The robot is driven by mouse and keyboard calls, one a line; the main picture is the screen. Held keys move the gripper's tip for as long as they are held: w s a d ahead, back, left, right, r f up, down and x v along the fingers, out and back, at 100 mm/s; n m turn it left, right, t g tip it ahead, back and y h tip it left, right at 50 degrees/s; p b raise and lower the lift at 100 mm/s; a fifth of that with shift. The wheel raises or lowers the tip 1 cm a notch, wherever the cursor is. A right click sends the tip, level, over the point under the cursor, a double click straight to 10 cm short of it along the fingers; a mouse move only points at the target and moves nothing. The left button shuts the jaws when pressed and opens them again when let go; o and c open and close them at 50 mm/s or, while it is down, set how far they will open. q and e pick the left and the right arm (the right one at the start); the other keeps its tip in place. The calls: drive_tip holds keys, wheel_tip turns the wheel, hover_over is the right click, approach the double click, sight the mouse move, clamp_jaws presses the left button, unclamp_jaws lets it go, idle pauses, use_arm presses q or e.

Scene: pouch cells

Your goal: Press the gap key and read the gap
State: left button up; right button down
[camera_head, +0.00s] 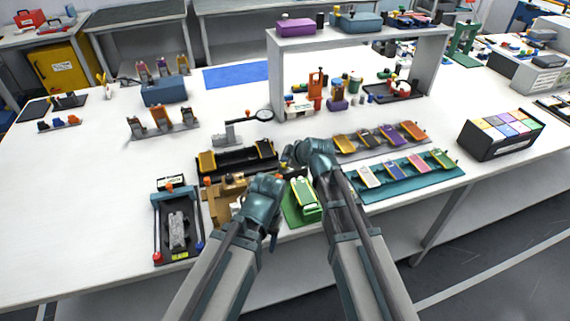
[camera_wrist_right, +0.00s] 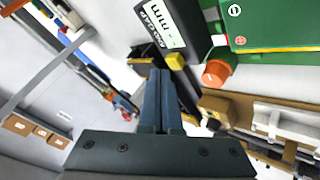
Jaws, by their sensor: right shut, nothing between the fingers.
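In the right wrist view a dark gauge carries a white display (camera_wrist_right: 161,22) with "mm" and a dash visible, and a label that seems to read GAP. A yellow key (camera_wrist_right: 174,62) sits at the gauge's near end. My right gripper (camera_wrist_right: 159,72) is shut and empty, its tips just beside the yellow key; I cannot tell whether they touch it. In the head view my right gripper (camera_head: 286,160) is over the far side of the green fixture (camera_head: 304,199), the gauge mostly hidden by my arm. My left gripper (camera_head: 272,238) is low by the tan fixture, its fingers mostly hidden.
An orange knob (camera_wrist_right: 216,73) stands close right of my right fingers. The tan fixture (camera_head: 222,207) and a black tray with yellow ends (camera_head: 238,160) lie left. Trays of coloured pouch cells (camera_head: 408,176) lie right. The table's left side has free room.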

drive_tip(key=shift+w+a+r+p, duration=0.2)
drive_tip(key=shift+w+p, duration=0.1)
drive_tip(key=shift+p, duration=0.4)
wheel_tip(320, 180, up, 4)
drive_tip(key=p, duration=0.4)
drive_tip(key=shift+s, duration=0.1)
drive_tip(key=shift+d, duration=0.1)
drive_tip(key=s+f+m+g+h, duration=0.1)
drive_tip(key=s, duration=0.4)
drive_tip(key=s+f+m+g, duration=0.2)
drive_tip(key=s, duration=0.3)
drive_tip(key=s+d+f+m+g+h, duration=0.1)
drive_tip(key=s+f+m, duration=0.1)
drive_tip(key=s, duration=0.2)
drive_tip(key=shift+s+g+h, duration=0.3)
drive_tip(key=shift+s+g, duration=0.1)
drive_tip(key=s+d+m+g+h, duration=0.1)
drive_tip(key=s+d+m, duration=0.1)
drive_tip(key=s, duration=0.4)
drive_tip(key=s+d+m+g+h, duration=0.2)
drive_tip(key=s+m, duration=0.2)
drive_tip(key=s, duration=0.2)
drive_tip(key=shift+d+f+g+p, duration=0.3)
drive_tip(key=shift+d+f+p, duration=0.05)
drive_tip(key=shift+d+p, duration=0.05)
drive_tip(key=shift+w+r, duration=0.1)
